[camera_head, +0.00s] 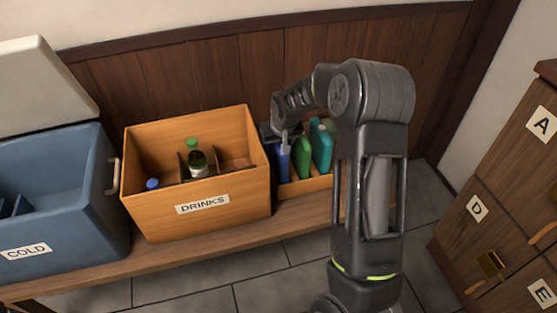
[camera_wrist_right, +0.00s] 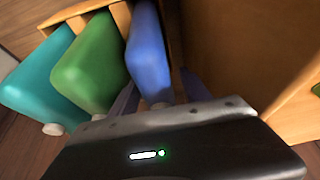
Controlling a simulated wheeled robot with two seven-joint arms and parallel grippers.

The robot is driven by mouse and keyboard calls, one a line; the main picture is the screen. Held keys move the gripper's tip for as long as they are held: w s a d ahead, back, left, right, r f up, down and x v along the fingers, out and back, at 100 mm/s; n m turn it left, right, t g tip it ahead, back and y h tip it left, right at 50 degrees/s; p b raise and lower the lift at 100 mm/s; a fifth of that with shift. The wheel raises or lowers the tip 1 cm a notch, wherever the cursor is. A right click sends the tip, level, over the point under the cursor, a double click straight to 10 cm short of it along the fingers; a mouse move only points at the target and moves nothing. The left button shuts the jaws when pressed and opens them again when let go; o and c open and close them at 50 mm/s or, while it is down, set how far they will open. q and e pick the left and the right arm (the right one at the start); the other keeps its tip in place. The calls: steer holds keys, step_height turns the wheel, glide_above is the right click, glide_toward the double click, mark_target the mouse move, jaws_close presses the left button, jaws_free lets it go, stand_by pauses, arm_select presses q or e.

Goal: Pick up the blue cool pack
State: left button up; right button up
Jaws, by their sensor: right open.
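The blue cool pack (camera_head: 283,163) stands upright in a small wooden rack, at the left end of a row of packs. It also shows at the top middle of the right wrist view (camera_wrist_right: 149,52). My right gripper (camera_head: 282,137) reaches down from above at the blue pack's top. In the wrist view its open fingers (camera_wrist_right: 158,84) lie on either side of the blue pack's near end; contact cannot be told. A green pack (camera_head: 302,157) and a teal pack (camera_head: 321,149) stand to the right. My left gripper is out of view.
A wooden DRINKS crate (camera_head: 240,192) with bottles stands close left of the rack (camera_head: 304,185). A blue COLD box (camera_head: 60,190) with its lid raised is further left. All stand on a wooden bench (camera_head: 170,257) before a panelled wall. Lettered drawers (camera_head: 500,215) are at the right.

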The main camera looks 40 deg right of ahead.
steer(key=shift+f, duration=0.25)
steer(key=shift+c, duration=0.4)
jaws_close()
stand_by(0.4)
steer(key=shift+r, duration=0.1)
stand_by(0.7)
